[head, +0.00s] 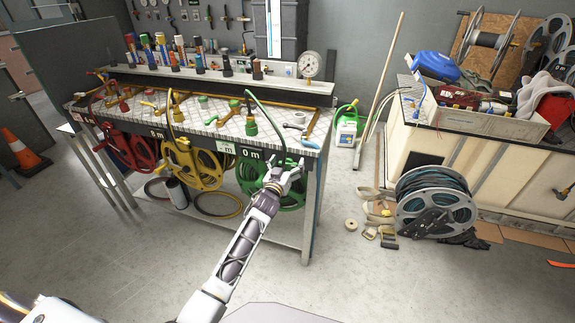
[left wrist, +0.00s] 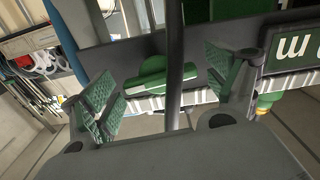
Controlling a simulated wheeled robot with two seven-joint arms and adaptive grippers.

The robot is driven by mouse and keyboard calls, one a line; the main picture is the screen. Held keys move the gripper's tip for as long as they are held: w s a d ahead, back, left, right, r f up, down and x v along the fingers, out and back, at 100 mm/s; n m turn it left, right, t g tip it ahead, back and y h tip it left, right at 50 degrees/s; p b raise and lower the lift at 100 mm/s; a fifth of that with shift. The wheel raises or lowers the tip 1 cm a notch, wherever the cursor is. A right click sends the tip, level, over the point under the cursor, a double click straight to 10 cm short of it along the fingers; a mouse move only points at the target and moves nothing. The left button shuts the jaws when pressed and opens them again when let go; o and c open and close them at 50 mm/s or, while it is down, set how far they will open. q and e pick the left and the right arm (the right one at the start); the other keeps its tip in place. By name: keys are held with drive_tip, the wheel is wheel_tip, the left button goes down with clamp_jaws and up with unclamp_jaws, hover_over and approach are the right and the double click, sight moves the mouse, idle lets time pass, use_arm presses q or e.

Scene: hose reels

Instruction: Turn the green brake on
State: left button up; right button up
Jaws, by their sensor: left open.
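The green hose reel (head: 290,196) hangs under the front right end of the workbench (head: 312,160). My left gripper (head: 284,172) is in front of it, fingers spread at the bench edge, and hides part of the reel. In the left wrist view the open jaws (left wrist: 168,92) face a rounded green part with a pale edge (left wrist: 151,74), which shows between the fingers and may be the green brake. I see no contact with it. A dark upright hose or rod (left wrist: 175,60) crosses between the fingers. My right gripper is not in view.
A yellow reel (head: 195,168) and a red reel (head: 128,150) hang to the left. A "0 m" display (head: 250,153) sits beside the gripper. A green hose (head: 268,118) arches over the bench edge.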

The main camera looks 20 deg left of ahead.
use_arm(q)
drive_tip(key=shift+c, duration=0.3)
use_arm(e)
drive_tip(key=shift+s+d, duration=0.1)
use_arm(q)
drive_tip(key=shift+c, duration=1.1)
drive_tip(key=c, duration=0.8)
drive_tip(key=shift+o, duration=0.2)
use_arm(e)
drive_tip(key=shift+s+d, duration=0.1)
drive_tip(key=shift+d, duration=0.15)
use_arm(q)
drive_tip(key=shift+m, duration=0.4)
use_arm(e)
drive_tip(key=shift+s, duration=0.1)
use_arm(q)
drive_tip(key=shift+m, duration=0.3)
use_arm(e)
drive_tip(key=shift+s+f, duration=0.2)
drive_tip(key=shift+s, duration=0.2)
use_arm(q)
drive_tip(key=o, duration=1)
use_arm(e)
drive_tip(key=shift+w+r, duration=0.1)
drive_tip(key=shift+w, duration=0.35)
